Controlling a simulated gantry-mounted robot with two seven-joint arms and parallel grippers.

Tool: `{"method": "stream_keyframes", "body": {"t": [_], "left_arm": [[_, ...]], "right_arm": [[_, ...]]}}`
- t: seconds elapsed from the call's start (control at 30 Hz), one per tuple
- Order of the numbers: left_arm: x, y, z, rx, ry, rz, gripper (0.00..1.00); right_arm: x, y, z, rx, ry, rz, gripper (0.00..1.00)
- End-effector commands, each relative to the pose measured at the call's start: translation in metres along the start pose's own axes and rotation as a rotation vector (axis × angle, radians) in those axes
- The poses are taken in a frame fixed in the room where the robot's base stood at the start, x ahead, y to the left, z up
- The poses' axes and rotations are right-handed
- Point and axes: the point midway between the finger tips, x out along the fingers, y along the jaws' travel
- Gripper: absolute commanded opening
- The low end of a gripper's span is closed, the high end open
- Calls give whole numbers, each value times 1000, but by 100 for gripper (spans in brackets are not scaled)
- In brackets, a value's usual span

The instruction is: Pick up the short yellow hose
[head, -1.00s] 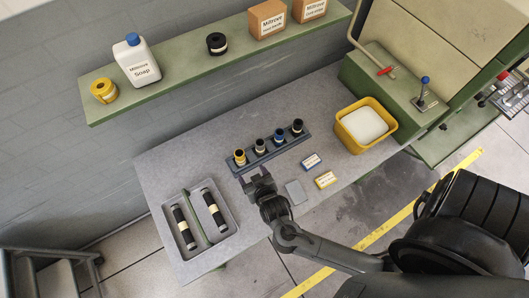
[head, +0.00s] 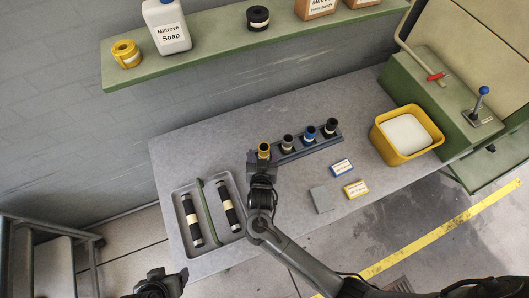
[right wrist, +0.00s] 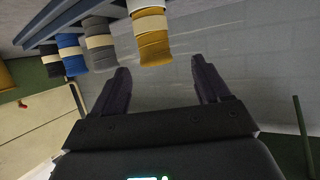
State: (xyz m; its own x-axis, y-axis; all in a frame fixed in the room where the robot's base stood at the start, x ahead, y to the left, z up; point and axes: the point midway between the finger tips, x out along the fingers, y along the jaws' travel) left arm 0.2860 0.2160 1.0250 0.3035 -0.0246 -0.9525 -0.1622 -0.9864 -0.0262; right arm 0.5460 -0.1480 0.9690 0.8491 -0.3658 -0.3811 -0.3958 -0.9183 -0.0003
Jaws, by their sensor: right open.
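The short yellow hose (head: 264,150) stands upright at the left end of the dark rack (head: 306,147) on the grey table. My right gripper (head: 262,163) is at the hose's near side and hides its lower part in the head view. In the right wrist view the yellow hose (right wrist: 151,38), with a pale band, shows just beyond the fingertips. The right gripper (right wrist: 158,68) is open and empty, its two fingers apart. My left gripper (head: 160,280) shows at the bottom edge of the head view; its jaws are too unclear to read.
Grey, blue and black hoses (head: 309,134) stand to the right in the same rack. A tray (head: 176,222) with two dark cylinders lies at the left. Two small boxes (head: 342,168) and a grey block (head: 321,199) lie in front; a yellow bin (head: 378,138) stands right.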

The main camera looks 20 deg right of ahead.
Motion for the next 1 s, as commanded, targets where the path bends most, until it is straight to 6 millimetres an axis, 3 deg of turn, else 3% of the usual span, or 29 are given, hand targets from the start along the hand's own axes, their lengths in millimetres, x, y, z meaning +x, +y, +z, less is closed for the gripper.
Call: {"method": "stream_keyframes", "body": {"t": [0.37,0.63,1.0], "left_arm": [[-1,-3,-1,11,1,-10,73],[0,-4,-1,11,2,-11,73],[0,-1,-2,1,4,-3,73]], "right_arm": [[28,3,-1,-3,0,1,76],[61,5,-2,-2,0,1,76],[68,5,-2,1,-2,1,74]]}}
